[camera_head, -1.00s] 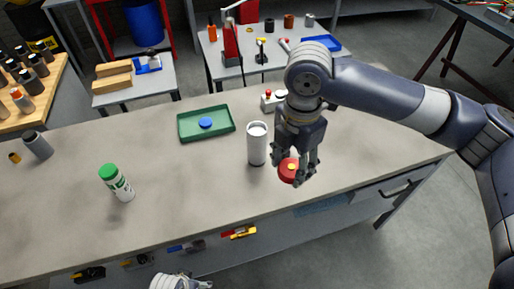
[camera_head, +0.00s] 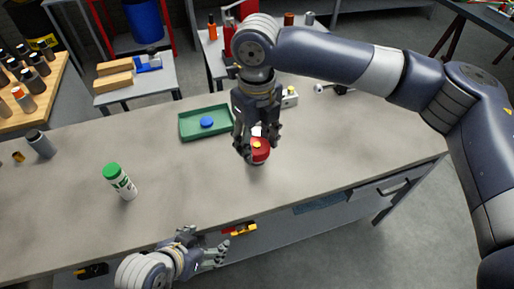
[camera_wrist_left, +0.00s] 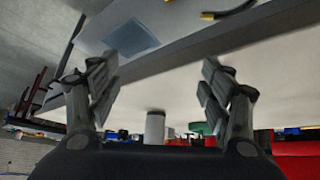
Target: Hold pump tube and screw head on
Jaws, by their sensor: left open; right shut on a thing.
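My right gripper (camera_head: 257,146) is shut on the red pump head (camera_head: 259,153), which has a yellow centre. It is above the bench and in front of the place where the white tube stands. The tube is almost wholly hidden behind this gripper in the head view. The white tube (camera_wrist_left: 155,127) shows upright in the left wrist view, some way off between the fingers. I cannot tell whether the head touches it. My left gripper (camera_head: 206,247) is open and empty near the bench's front edge, and its spread fingers show in the left wrist view (camera_wrist_left: 162,85).
A green tray (camera_head: 187,128) with a blue disc (camera_head: 207,122) lies behind and left. A green-capped white bottle (camera_head: 122,184) and a grey cylinder (camera_head: 41,144) stand to the left. A small control box (camera_head: 289,98) is behind my right gripper. The bench's right part is clear.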

